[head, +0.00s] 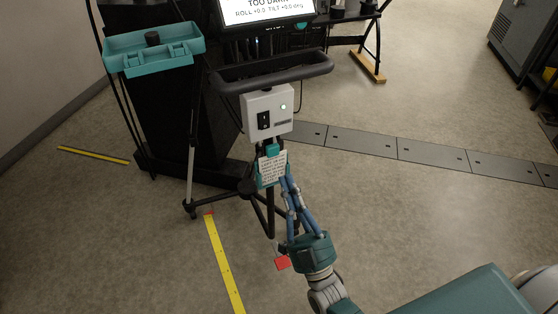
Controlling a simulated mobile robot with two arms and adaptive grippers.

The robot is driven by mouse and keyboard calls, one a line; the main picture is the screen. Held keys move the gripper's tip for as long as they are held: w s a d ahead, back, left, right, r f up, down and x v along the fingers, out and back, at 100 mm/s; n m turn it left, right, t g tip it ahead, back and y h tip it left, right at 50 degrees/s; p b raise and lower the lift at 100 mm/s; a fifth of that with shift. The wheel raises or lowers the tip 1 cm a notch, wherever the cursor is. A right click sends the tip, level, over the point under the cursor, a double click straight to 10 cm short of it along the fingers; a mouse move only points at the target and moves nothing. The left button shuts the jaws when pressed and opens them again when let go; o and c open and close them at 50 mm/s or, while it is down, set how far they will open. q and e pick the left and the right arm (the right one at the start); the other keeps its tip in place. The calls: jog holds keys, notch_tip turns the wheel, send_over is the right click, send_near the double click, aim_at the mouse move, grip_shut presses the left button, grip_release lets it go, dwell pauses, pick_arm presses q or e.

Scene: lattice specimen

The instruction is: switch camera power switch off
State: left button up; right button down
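The camera power switch (264,120) is a black rocker on the front of a pale grey box (282,103). A small green light (283,107) glows to the right of the switch. The box sits just below a black handlebar on a dark stand. My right gripper (287,181) is below the box, with its blue fingers pointing up. Its fingertips come together and appear empty. They overlap the lower right of a white printed card (271,166) under the box; I cannot tell if they touch it. My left gripper is out of view.
A screen (268,12) reading "TOO DARK" and the black handlebar (275,73) are above the box. A teal tray (155,50) stands at the left. Open floor lies at the right.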

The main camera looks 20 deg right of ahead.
send_near(262, 120)
notch_tip(262, 120, up, 4)
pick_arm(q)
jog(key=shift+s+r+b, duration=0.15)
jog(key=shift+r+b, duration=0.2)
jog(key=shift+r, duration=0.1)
pick_arm(e)
jog(key=shift+w+a+f, duration=0.1)
jog(key=shift+w, duration=0.9)
jog(key=shift+w+a+f, duration=0.1)
jog(key=shift+w+f, duration=0.05)
jog(key=shift+w, duration=0.8)
jog(key=b, duration=0.3)
jog(key=shift+w+f+t, duration=0.25)
jog(key=shift+w+t, duration=0.15)
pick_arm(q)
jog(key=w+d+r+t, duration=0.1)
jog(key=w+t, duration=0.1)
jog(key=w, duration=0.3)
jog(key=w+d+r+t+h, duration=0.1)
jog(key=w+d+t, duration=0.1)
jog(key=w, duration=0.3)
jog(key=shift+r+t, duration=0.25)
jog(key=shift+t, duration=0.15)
pick_arm(e)
jog(key=shift+r, duration=0.1)
